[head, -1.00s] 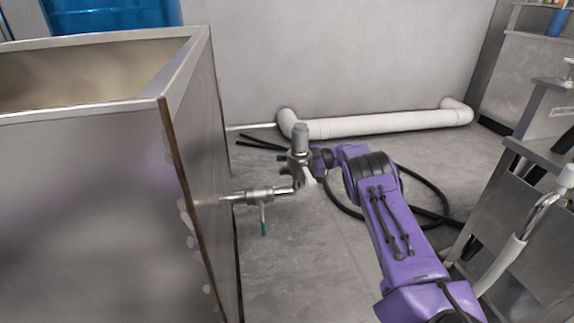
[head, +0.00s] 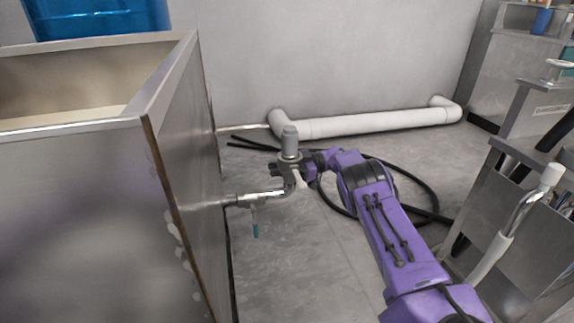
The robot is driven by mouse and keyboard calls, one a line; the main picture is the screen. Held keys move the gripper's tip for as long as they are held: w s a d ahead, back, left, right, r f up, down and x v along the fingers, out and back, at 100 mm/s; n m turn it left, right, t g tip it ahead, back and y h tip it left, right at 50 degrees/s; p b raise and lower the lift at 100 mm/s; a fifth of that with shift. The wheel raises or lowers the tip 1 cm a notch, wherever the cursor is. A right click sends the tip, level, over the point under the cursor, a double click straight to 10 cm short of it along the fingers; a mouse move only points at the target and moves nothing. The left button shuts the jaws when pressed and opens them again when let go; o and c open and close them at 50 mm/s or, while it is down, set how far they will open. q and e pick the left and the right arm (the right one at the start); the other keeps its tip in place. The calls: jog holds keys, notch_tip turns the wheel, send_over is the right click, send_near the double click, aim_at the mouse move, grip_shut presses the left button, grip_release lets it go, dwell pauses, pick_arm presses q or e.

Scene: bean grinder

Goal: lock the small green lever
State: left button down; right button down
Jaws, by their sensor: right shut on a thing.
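A small lever with a green tip (head: 256,230) hangs down from a metal valve (head: 245,202) on the side wall of the large steel box. A bright metal pipe (head: 270,195) runs right from the valve and bends up at its end. My right gripper (head: 293,184) reaches in from the right on the purple arm. It is shut at the upturned pipe end, right of and above the lever and apart from it. The fingertips and exact grip are small and partly hidden. My left gripper is not in view.
The open steel box (head: 75,125) fills the left side. A thick white pipe (head: 360,123) runs along the back wall, with black hoses (head: 415,180) on the floor. A metal unit with a bent pipe (head: 500,235) stands at right. Floor below the lever is clear.

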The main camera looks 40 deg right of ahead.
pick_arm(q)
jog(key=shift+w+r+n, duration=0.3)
